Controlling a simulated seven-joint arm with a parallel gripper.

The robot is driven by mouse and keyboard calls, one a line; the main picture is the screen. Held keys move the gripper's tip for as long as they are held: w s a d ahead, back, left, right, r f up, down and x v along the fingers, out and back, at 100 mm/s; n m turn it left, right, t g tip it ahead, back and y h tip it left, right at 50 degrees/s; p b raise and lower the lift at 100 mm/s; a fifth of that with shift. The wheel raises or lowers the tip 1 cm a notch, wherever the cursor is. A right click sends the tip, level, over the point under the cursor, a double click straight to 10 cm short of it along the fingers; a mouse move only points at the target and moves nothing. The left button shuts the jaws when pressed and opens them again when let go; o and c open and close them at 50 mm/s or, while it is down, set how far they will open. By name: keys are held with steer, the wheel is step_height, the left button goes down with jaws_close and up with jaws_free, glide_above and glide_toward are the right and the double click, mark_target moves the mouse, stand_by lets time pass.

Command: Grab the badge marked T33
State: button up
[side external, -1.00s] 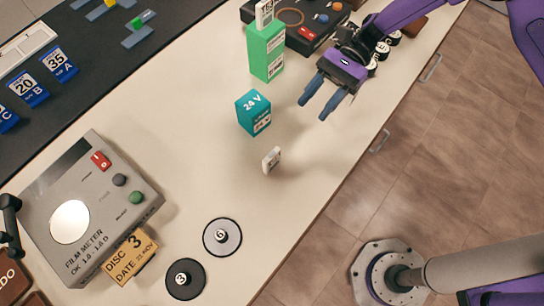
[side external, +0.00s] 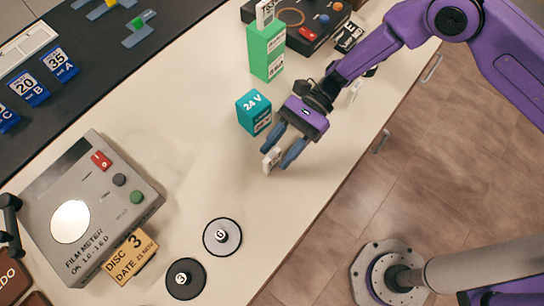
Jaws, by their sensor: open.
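A small white badge (side external: 268,161) stands on the pale table top in the middle of the side external view. Its marking is too small to read, so I cannot tell whether it says T33. My gripper (side external: 275,158) is open, with its two blue-grey fingertips low on either side of this badge. The fingers partly hide the badge, and I cannot tell whether either one touches it. Another small white piece (side external: 354,91) shows beside my arm farther back, mostly hidden and unreadable.
A teal 24 V block (side external: 253,113) stands close to my left finger, with a green block (side external: 266,50) behind it. A dark button box (side external: 308,22) is at the back. A film meter (side external: 90,205) and two discs (side external: 222,237) (side external: 185,279) are nearer. Bare table lies between.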

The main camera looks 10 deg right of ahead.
mark_target(264, 168)
steer(key=x, duration=0.4)
steer(key=shift+s+a, duration=0.2)
steer(key=shift+a, duration=0.05)
steer(key=shift+c, duration=0.3)
jaws_close()
